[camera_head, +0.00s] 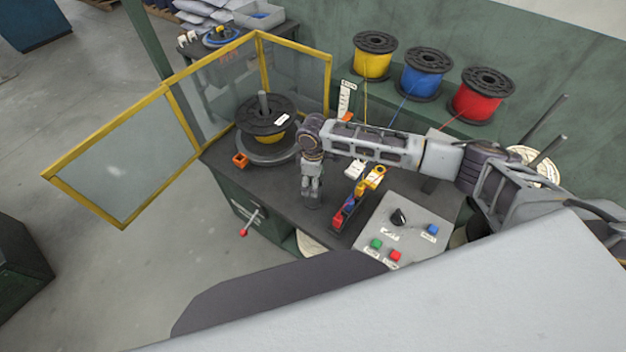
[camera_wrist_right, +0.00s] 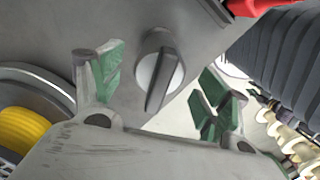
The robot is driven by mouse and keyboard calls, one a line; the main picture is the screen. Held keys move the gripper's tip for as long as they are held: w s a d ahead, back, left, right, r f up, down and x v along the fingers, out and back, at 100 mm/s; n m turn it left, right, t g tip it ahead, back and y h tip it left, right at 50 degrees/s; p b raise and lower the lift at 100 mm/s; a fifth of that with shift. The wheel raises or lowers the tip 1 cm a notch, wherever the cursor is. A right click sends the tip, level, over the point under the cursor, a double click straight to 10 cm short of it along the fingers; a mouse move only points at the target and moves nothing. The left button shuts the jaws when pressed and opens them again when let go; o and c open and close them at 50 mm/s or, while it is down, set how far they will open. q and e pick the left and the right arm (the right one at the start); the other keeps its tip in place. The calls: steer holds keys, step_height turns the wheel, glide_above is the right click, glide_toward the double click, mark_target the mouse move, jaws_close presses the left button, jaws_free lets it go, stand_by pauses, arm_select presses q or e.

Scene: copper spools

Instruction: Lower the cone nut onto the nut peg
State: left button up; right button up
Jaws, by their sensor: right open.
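My left gripper is out of view.
The black spool (camera_head: 262,118) stands on a round base with a bare spindle up through it. An orange block (camera_head: 240,160) lies beside it. A control panel (camera_head: 420,245) with a knob and buttons is at the right. Yellow-framed guards (camera_head: 180,92) border the left and back.

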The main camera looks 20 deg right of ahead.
step_height(320, 180, up, 12)
stand_by(0.8)
steer(key=shift+s+a, duration=0.1)
stand_by(1.2)
